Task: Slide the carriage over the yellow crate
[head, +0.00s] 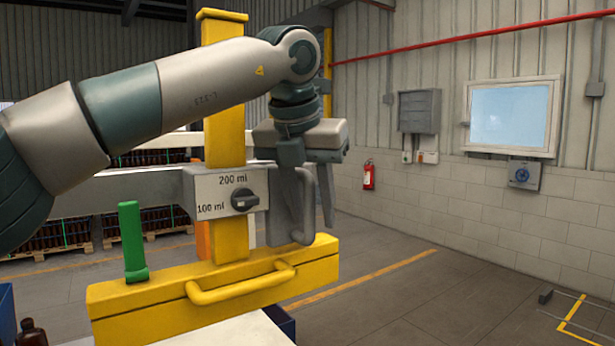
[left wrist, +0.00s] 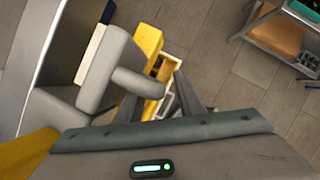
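The carriage (head: 230,204) is a yellow post with a grey plate marked 100 ml and 200 ml, a black knob (head: 245,200), and a wide yellow beam with a handle (head: 240,284) and a green lever (head: 132,240). My left gripper (head: 312,228) hangs pointing down at the right of the plate, its fingers apart. In the left wrist view, a grey bar (left wrist: 108,75) reaches toward the gap between the fingers; I cannot tell whether they touch it. A yellow crate (left wrist: 153,108) with compartments shows below. The head view hides it. My right gripper is not in view.
A brown bottle (head: 32,333) and a dark blue bin edge (head: 5,312) are at the lower left. A white surface (head: 225,331) lies below the beam. Stacked bottle pallets (head: 50,236) stand behind.

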